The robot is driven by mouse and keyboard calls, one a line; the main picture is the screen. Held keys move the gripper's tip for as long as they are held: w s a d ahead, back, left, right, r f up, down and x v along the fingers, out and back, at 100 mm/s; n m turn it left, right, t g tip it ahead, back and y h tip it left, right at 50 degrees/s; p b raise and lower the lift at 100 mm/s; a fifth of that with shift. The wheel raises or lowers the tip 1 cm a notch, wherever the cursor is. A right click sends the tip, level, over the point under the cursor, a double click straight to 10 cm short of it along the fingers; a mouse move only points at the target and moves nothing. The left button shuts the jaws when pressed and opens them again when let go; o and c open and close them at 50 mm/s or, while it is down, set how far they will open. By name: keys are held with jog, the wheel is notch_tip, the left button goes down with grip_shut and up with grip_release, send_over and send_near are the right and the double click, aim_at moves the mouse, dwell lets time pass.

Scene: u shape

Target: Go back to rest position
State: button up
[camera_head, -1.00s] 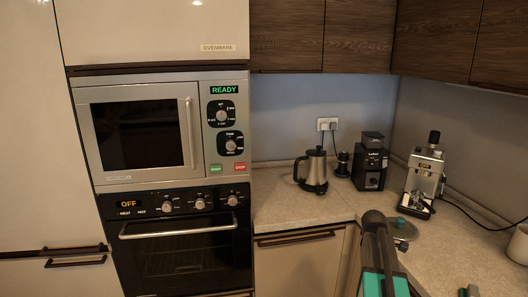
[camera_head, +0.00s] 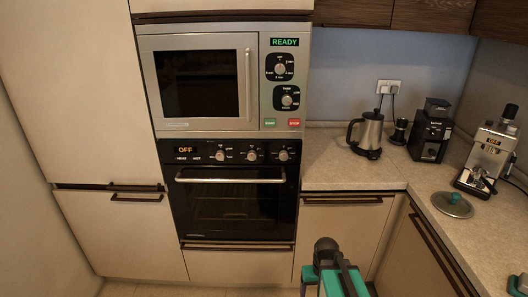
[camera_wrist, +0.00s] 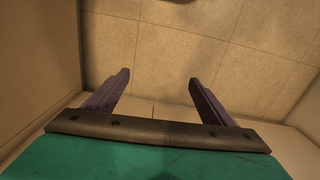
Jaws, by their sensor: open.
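My gripper (camera_wrist: 160,92) shows in the wrist view with its two fingers spread apart and nothing between them. Below the fingers are the dark bar and the green body of my wrist. Beyond the fingers is a pale tiled surface with light panels at both sides. In the head view my arm, dark with green parts, shows at the bottom centre in front of the lower cabinets. The fingers are not visible there.
A microwave (camera_head: 203,84) reading READY sits above a closed oven (camera_head: 231,202) reading OFF. The counter (camera_head: 335,160) holds a kettle (camera_head: 368,135), a grinder (camera_head: 431,130), an espresso machine (camera_head: 488,152) and a lid (camera_head: 453,205). The floor shows little at the bottom.

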jog(key=s+a+f+g, duration=0.1)
jog(key=s+f+g, duration=0.2)
jog(key=s+f, duration=0.7)
jog(key=s+a+f+g, duration=0.1)
jog(key=s+f+g, duration=0.1)
jog(key=s+f, duration=0.7)
jog(key=shift+s+f+g+b, duration=0.35)
jog(key=shift+s+f+g, duration=0.05)
jog(key=shift+s, duration=3.6)
jog(key=shift+a, duration=0.1)
jog(key=shift+c, duration=0.6)
